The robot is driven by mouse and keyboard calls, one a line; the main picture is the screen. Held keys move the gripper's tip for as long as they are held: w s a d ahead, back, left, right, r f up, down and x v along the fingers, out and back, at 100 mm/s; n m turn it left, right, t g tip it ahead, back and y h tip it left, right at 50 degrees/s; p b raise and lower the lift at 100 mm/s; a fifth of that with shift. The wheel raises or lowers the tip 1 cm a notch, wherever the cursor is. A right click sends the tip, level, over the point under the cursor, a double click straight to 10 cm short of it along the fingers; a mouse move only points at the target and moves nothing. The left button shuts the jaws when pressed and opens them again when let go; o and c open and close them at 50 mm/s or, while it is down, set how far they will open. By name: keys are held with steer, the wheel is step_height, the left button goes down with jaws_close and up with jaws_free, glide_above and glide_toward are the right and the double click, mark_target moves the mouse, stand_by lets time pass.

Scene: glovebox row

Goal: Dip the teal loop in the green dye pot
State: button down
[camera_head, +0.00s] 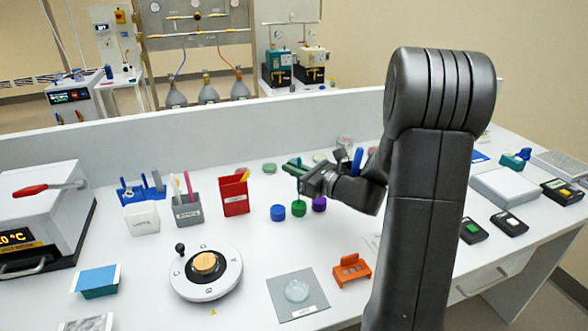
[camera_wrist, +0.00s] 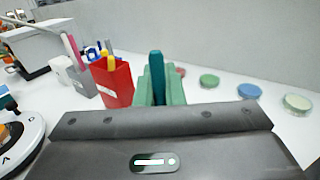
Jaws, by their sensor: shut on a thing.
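My gripper (camera_head: 300,170) is shut on the teal loop (camera_head: 298,186), a thin upright tool. In the wrist view the loop's teal handle (camera_wrist: 156,66) stands up between the green fingers of my gripper (camera_wrist: 160,90). The green dye pot (camera_head: 298,209) is directly below my gripper in the head view. The loop's shaft runs down toward the pot's top; its lower end is not clear, so I cannot tell whether it is inside. The blue pot (camera_head: 278,213) is just left of the green one, the purple pot (camera_head: 319,204) just right.
A red holder (camera_head: 234,196) and a grey holder (camera_head: 186,211) with sticks stand to the left. Flat round dishes lie behind the pots, including a green one (camera_wrist: 209,81) and a blue one (camera_wrist: 249,91). A white round device (camera_head: 205,272) sits in front.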

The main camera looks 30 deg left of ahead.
step_height(320, 180, up, 7)
steer(key=p, duration=0.5)
stand_by(0.9)
